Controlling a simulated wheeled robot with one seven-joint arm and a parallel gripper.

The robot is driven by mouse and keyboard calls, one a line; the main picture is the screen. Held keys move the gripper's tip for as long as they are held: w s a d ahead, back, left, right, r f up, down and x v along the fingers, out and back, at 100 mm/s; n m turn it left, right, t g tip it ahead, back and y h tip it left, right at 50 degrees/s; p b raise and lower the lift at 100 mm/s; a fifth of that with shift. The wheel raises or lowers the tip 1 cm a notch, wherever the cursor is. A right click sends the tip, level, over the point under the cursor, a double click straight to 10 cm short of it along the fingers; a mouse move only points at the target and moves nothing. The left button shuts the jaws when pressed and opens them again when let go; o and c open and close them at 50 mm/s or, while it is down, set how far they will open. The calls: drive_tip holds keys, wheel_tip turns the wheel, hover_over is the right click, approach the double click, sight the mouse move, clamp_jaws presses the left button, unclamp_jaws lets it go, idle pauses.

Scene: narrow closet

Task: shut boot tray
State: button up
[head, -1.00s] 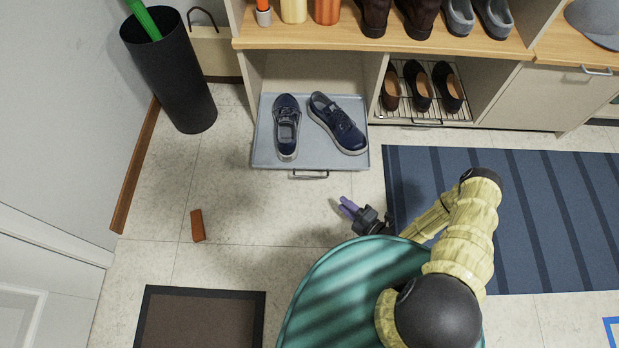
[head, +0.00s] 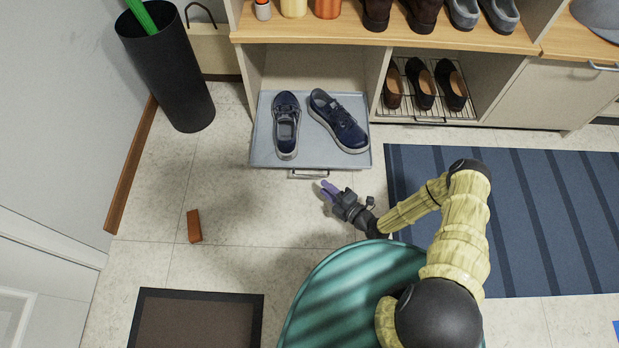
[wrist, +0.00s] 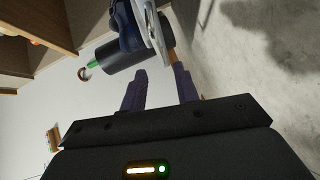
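The boot tray (head: 310,159) is a flat grey tray that sticks out of the lower left cubby of the shelf unit onto the floor. A pair of dark blue shoes (head: 338,122) rests on it. The tray's edge (wrist: 160,32) and a shoe show just beyond the fingertips.
A black umbrella bin (head: 172,70) stands left of the tray. A reddish-brown block (head: 194,226) lies on the floor at left. A dark doormat (head: 198,322) is at front left and a blue striped rug (head: 535,215) at right. A wire rack (head: 425,112) holds shoes in the adjoining cubby.

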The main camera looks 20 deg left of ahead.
sight(310, 176)
drive_tip(key=b+x, duration=0.3)
drive_tip(key=x, duration=0.5)
drive_tip(key=shift+a+f+b, duration=0.1)
drive_tip(key=shift+b, duration=0.25)
drive_tip(key=shift+w+a, duration=0.15)
drive_tip(key=shift+a, duration=0.05)
clamp_jaws()
